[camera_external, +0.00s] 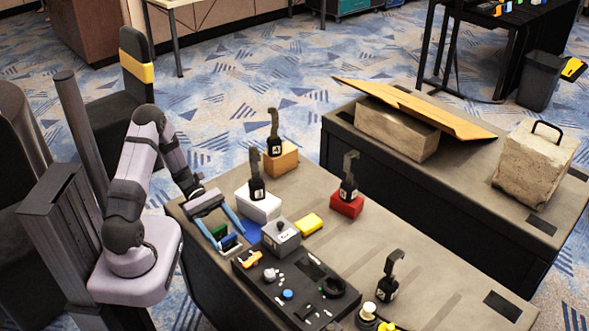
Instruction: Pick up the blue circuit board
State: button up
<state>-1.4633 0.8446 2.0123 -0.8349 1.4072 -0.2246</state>
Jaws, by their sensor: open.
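My gripper (222,232) is open, with its light blue fingers pointing down at the near left edge of the table (320,184). A flat bright blue piece (249,231), probably the blue circuit board, lies on the table just right of the right finger, partly hidden by that finger and a grey box. A dark blue block (230,241) and a green block (219,231) show between the fingers. I cannot tell whether the fingers touch any of them.
The grey box (281,238) stands beside the blue piece, with a yellow block (309,225) to its right. A white box (259,205) with a black tool is behind. A black panel (297,287) with small parts lies in front. A red block (346,205) stands further right.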

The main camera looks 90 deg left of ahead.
aim_at(228, 237)
jog(key=shift+x, duration=0.8)
jog(key=c, duration=1.1)
jog(key=shift+r, duration=0.15)
jog(key=shift+r+p, duration=0.3)
jog(key=shift+r, duration=4.6)
